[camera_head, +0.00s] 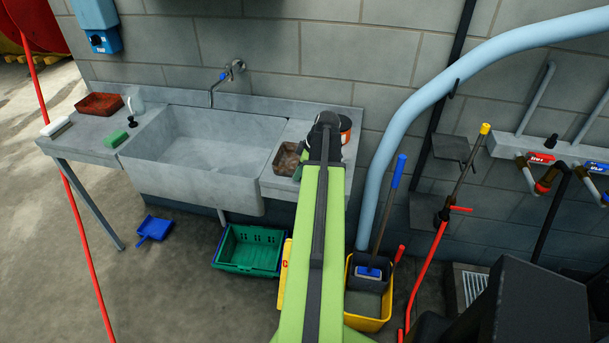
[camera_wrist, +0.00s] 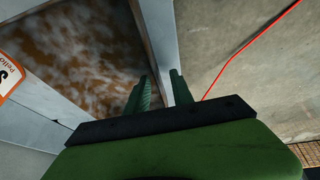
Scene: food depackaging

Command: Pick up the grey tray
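The grey tray (camera_head: 287,158) sits on the right end of the counter, beside the sink. Its inside is mottled brown. In the wrist view its pale grey wall (camera_wrist: 157,30) runs down towards my gripper (camera_wrist: 160,78). The two green fingers are apart, one on the inner side of the wall and one on the outer side. I cannot tell whether they touch it. In the head view my green arm hides part of the tray's right side and most of the gripper.
A white and orange labelled tub (camera_wrist: 10,77) stands beside the tray. The stone sink (camera_head: 205,150) is to its left. A reddish-brown tray (camera_head: 99,104) lies at the far left. On the floor are a green crate (camera_head: 250,249) and a yellow bucket (camera_head: 367,323).

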